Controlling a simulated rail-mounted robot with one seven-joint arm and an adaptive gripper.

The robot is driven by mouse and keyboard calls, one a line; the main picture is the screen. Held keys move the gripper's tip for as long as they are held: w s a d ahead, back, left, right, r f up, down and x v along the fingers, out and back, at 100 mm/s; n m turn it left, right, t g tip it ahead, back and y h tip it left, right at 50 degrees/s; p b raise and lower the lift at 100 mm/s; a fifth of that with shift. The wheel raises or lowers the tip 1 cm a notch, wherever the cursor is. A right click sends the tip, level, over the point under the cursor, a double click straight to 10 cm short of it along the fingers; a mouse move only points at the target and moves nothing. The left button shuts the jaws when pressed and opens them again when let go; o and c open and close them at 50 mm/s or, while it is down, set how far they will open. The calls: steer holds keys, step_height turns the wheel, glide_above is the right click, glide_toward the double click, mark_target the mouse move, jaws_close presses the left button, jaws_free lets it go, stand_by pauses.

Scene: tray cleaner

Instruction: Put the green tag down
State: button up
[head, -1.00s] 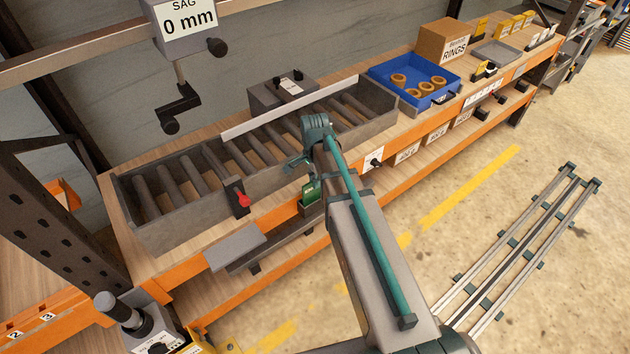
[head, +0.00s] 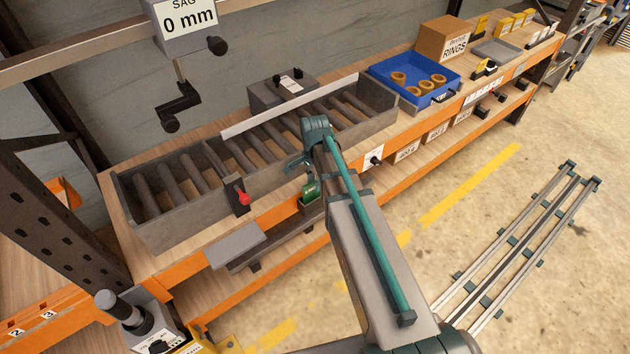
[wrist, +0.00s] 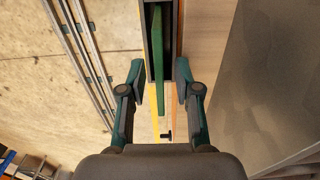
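The green tag (head: 310,191) shows at the front edge of the bench, at the mouth of a small dark green holder (head: 311,206). In the wrist view the tag (wrist: 159,70) is seen edge-on as a narrow green strip, partly inside a dark channel. My gripper (wrist: 159,82) is open, with one finger on each side of the tag and a visible gap on both sides. In the head view my arm hides most of the gripper. How deep the tag sits in the holder cannot be told.
A blue bin (head: 385,70) of rings stands further right. A grey plate (head: 235,246) juts out left of the holder. The floor in front is clear beside the rails (head: 525,245).

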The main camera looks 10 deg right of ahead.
step_height(320, 180, up, 12)
steer(key=b, duration=0.3)
steer(key=shift+r, duration=0.15)
stand_by(0.7)
